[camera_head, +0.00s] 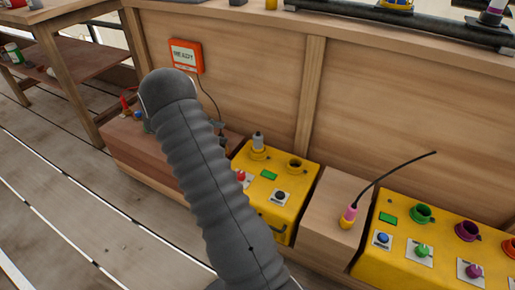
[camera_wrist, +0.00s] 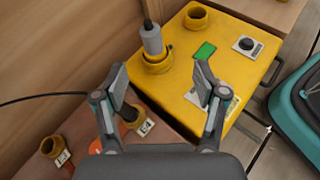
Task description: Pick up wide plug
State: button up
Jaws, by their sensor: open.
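A thick grey plug (camera_wrist: 152,40) stands upright in a yellow collar (camera_wrist: 157,64) on a yellow box, with a dark cord at its top. The plug also shows in the head view (camera_head: 258,140). A dark plug-like piece (camera_wrist: 130,113) sits at a yellow ring beside my left finger, partly hidden by it. I cannot tell for certain which is the wide plug; the grey one looks thicker. My gripper (camera_wrist: 161,72) is open and empty, its fingers spread short of the grey plug. In the head view my arm hides the gripper's fingers.
The yellow box (camera_wrist: 185,85) has a green panel (camera_wrist: 204,50), a black knob and an empty collar (camera_wrist: 197,16). A pink-and-yellow plug (camera_head: 349,216) with a black cord stands on a wooden block to the right. A wooden wall (camera_head: 250,70) rises behind. A teal object (camera_wrist: 300,105) is at right.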

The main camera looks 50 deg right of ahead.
jog(key=n+h, duration=0.1)
send_near(258, 137)
jog(key=shift+g, duration=0.3)
jog(key=shift+w+f+x, duration=0.2)
jog(key=shift+w+x, duration=0.05)
jog(key=shift+x, duration=1.6)
jog(key=shift+w+f+x, duration=0.2)
jog(key=shift+w+x, duration=0.05)
jog(key=shift+x, duration=1.55)
jog(key=shift+w+f+x, duration=0.2)
jog(key=shift+w+x, duration=0.05)
jog(key=shift+x, duration=1.6)
jog(key=shift+d, duration=0.15)
grip_shut()
